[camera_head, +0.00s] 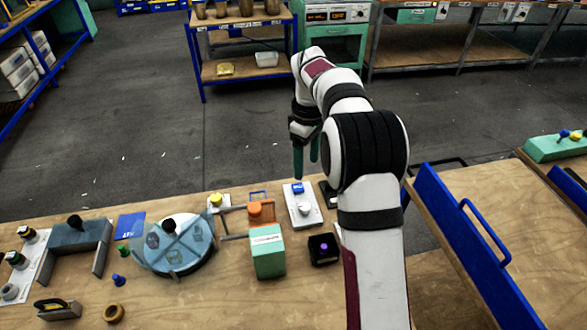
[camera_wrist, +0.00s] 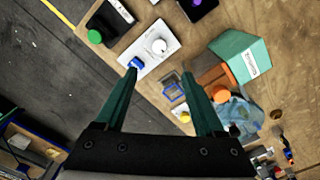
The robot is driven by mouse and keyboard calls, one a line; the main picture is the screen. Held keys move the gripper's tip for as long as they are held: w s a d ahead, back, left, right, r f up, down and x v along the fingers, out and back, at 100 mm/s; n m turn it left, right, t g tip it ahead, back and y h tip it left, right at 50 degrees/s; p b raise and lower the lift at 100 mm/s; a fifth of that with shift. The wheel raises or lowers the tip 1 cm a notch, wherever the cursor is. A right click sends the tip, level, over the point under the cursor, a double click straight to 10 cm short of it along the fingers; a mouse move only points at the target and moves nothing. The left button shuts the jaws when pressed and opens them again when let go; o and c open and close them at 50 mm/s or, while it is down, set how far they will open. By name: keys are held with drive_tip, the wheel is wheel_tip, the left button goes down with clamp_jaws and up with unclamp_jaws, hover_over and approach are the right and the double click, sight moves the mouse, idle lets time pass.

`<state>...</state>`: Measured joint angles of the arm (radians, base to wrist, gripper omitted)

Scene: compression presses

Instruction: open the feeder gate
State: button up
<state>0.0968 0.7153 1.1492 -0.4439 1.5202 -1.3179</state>
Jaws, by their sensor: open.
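The feeder gate is not labelled; the likeliest part is an orange block with a round knob (camera_head: 254,209), set in a brown frame behind a teal box (camera_head: 267,254). The orange knob also shows in the wrist view (camera_wrist: 221,94), right of my right-hand finger. A small blue wire loop (camera_wrist: 173,87) stands at the block's far side and appears between my fingers. My gripper (camera_head: 306,164) points down, open and empty, near the table's far edge, behind a white plate with a blue switch (camera_head: 298,188). It touches nothing that I can see.
A round clear-covered turntable (camera_head: 174,262) stands left of the frame. A yellow button (camera_head: 216,199) is close to the frame's left. A black box with a purple button (camera_head: 322,249) sits right of the teal box. A blue rail (camera_head: 470,240) borders the right side.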

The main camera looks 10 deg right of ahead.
sight(305, 206)
wheel_tip(305, 206, down, 16)
drive_tip(key=shift+w+r, duration=0.1)
drive_tip(key=shift+r, duration=0.05)
clamp_jaws()
idle(0.3)
